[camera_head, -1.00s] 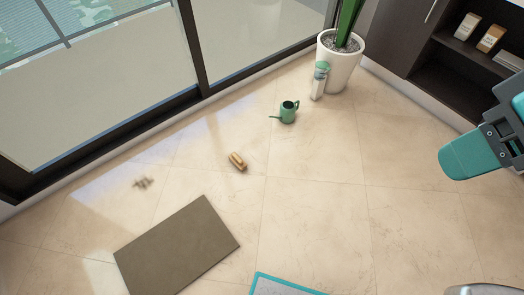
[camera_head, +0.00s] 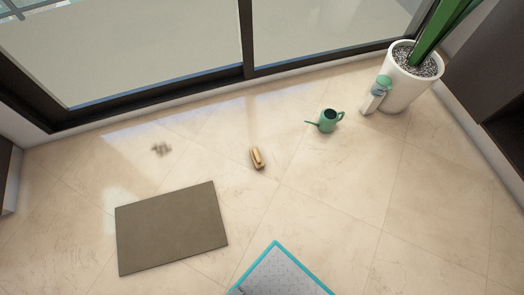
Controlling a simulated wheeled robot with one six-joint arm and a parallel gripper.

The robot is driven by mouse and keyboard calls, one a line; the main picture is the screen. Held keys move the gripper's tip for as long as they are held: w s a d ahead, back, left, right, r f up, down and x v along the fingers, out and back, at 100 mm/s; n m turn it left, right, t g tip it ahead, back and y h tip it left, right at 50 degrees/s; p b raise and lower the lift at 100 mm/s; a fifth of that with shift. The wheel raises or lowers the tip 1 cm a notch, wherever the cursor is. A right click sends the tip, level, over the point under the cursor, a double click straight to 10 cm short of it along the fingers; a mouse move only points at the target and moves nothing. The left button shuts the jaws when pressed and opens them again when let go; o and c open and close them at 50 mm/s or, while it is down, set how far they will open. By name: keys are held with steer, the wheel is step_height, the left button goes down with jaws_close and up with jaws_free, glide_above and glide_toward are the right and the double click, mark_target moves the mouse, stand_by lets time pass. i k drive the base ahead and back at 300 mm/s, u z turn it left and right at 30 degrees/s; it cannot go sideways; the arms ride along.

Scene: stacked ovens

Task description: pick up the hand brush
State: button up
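The hand brush (camera_head: 257,158) appears to be the small tan, wooden-looking piece lying on the tiled floor near the middle of the view. It lies apart from the things around it, with its long side close to upright in the picture. My gripper is not in this view, so its state does not show.
A green watering can (camera_head: 327,121) stands right of the brush. A spray bottle (camera_head: 377,93) stands beside a white plant pot (camera_head: 410,80). A brown mat (camera_head: 172,228) lies lower left, and small debris (camera_head: 160,149) lies left. Glass doors run behind. Floor around the brush is clear.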

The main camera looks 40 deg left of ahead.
mark_target(257, 157)
steer(key=u, duration=0.3)
steer(key=i, duration=0.65)
steer(key=u, duration=1.05)
steer(key=i, duration=0.55)
steer(key=u, duration=0.65)
